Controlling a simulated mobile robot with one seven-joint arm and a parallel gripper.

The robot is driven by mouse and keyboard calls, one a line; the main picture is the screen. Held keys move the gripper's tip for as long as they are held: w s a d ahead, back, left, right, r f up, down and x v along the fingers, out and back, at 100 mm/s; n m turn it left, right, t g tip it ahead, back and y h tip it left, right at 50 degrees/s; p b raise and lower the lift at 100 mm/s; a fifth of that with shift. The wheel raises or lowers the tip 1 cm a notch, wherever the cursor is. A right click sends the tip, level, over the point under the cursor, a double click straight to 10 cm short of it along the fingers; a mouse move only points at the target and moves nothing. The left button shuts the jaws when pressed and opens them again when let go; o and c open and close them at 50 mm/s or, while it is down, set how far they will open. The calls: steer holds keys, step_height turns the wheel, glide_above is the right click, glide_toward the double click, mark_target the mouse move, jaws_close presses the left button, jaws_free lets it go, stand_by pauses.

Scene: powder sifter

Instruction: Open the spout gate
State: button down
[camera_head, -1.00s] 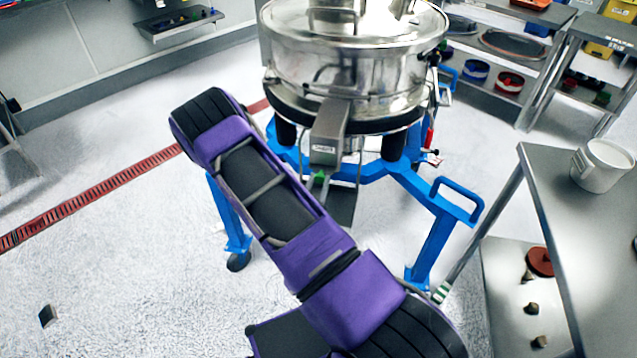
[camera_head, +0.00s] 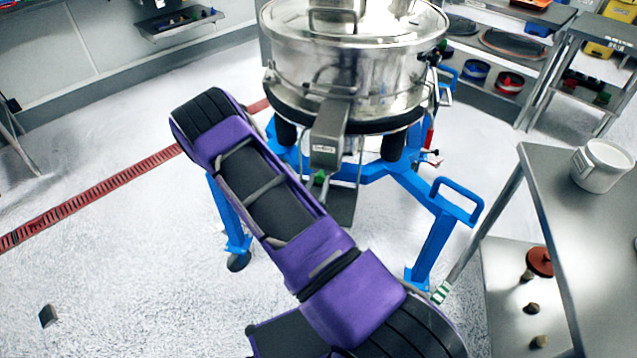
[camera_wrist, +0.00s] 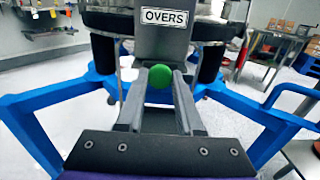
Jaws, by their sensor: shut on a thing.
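The spout (camera_head: 328,138) is a grey metal chute on the front of the round steel sifter (camera_head: 350,75). In the wrist view the spout (camera_wrist: 163,35) carries a plate reading "OVERS". A green ball knob (camera_wrist: 160,76) sits just below the spout; the knob also shows small in the head view (camera_head: 319,178). My gripper (camera_wrist: 160,92) has its two grey fingers on either side of the knob and is shut on it. The gate itself and how far it stands open cannot be made out.
A steel table (camera_head: 570,230) with a white tub (camera_head: 601,165) stands at the right. Shelves stand behind. The floor at the left is largely clear.

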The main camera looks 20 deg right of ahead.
steer(key=v, duration=0.5)
steer(key=c, duration=0.5)
jaws_free()
steer(key=shift+c, duration=0.2)
steer(key=v, duration=1.7)
steer(key=shift+a, duration=0.15)
steer(key=shift+s, duration=0.1)
